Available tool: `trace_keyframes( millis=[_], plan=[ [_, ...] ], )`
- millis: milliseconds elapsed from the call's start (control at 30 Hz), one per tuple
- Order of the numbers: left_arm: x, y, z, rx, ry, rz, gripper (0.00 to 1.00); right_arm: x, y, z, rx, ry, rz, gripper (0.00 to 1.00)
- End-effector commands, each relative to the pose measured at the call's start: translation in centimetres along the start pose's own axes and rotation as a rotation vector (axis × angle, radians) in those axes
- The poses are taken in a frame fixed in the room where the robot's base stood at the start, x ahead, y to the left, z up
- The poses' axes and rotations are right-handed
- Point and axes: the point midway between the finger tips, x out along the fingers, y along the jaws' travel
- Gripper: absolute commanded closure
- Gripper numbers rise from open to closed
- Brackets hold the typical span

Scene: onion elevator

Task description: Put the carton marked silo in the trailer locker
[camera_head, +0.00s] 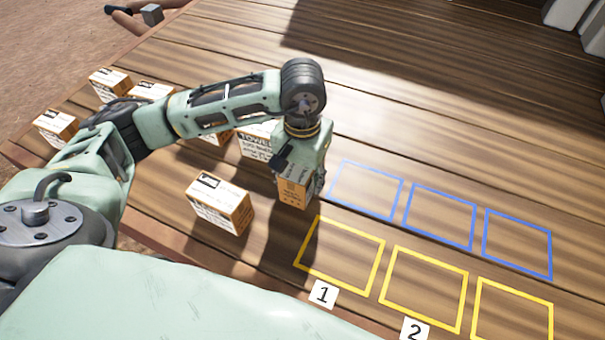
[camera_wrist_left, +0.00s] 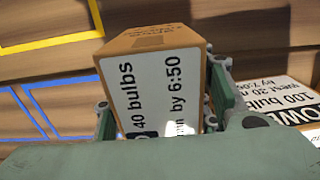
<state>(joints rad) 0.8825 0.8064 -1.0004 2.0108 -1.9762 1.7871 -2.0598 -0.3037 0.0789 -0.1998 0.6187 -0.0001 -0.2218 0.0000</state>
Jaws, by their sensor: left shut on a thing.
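My left gripper (camera_head: 299,178) is shut on a small brown carton (camera_head: 294,193) with a white label, just left of the blue squares. In the left wrist view the held carton (camera_wrist_left: 155,88) sits between the fingers; its label reads "40 bulbs" and a line ending "by 6:50". The name on its label is hidden, so I cannot tell whether it is the silo carton. I cannot tell whether its base touches the deck. No carton in view can be read as silo, and no trailer locker can be made out. My right gripper is not in view.
A carton marked "TOWER" (camera_head: 257,143) stands behind the held one, and another carton (camera_head: 219,204) stands left of it. Several more cartons stand behind my arm. Empty blue (camera_head: 441,216) and yellow outlines (camera_head: 424,289) mark the wooden deck.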

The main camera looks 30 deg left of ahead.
Motion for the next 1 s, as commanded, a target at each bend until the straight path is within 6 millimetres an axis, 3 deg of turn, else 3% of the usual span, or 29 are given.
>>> trace_keyframes(
  millis=[200, 233, 433, 867, 1000],
  plan=[
    [0.3, 0.0, -0.1, 0.0, 0.002, 0.001, 0.96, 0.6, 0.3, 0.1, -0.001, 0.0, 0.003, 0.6],
    [0.3, 0.0, 0.0, 0.0, 0.0, 0.0, 0.53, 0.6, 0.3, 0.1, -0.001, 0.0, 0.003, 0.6],
    [0.2, 0.0, 0.0, 0.0, -0.001, 0.0, 0.35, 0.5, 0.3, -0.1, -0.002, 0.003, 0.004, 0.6],
    [-0.3, 0.0, 0.0, 0.0, 0.0, 0.0, 0.35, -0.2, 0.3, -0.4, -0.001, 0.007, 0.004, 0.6],
    [-2.3, 0.0, -0.1, 0.001, 0.007, 0.001, 0.35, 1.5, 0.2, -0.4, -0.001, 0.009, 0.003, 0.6]
  ],
)
